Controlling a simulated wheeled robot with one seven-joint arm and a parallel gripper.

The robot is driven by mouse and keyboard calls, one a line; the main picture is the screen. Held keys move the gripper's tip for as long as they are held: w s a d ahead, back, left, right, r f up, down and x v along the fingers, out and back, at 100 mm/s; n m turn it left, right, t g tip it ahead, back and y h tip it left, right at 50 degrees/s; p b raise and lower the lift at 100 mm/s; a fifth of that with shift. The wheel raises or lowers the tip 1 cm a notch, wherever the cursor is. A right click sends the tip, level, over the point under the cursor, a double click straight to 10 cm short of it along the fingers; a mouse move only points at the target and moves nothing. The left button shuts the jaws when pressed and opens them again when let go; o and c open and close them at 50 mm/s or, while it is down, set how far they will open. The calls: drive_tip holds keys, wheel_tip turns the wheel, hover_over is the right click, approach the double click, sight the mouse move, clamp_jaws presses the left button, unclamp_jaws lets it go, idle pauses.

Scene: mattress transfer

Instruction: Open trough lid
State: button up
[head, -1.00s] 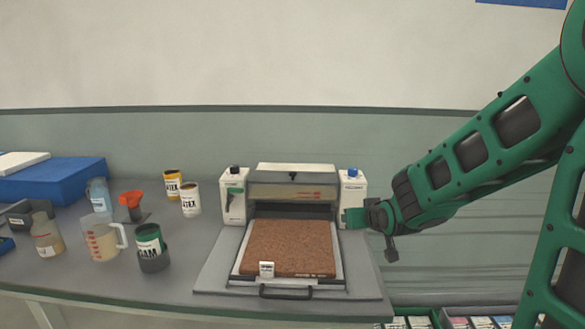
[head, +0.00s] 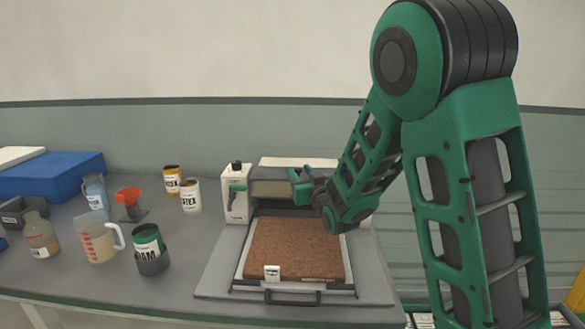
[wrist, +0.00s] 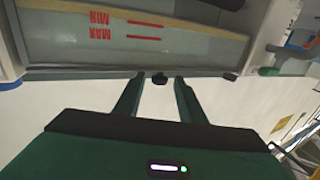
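The trough (wrist: 190,45) is a clear box with red MIN and MAX marks, upside down at the top of the wrist view. In the head view the trough (head: 271,189) stands at the back of the machine, partly hidden by my arm. Its pale lid (head: 290,162) lies flat on top. A small dark knob (wrist: 160,78) shows at the lid's edge in the wrist view. My gripper (wrist: 158,80) is open, with the knob between its fingertips and a gap on each side. In the head view my gripper (head: 299,180) is in front of the trough.
A brown board (head: 295,247) lies on the grey base in front of the trough, with a small white block (head: 272,272) on it.

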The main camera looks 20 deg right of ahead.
drive_tip(key=w, duration=0.6)
drive_tip(key=shift+a, duration=0.15)
clamp_jaws()
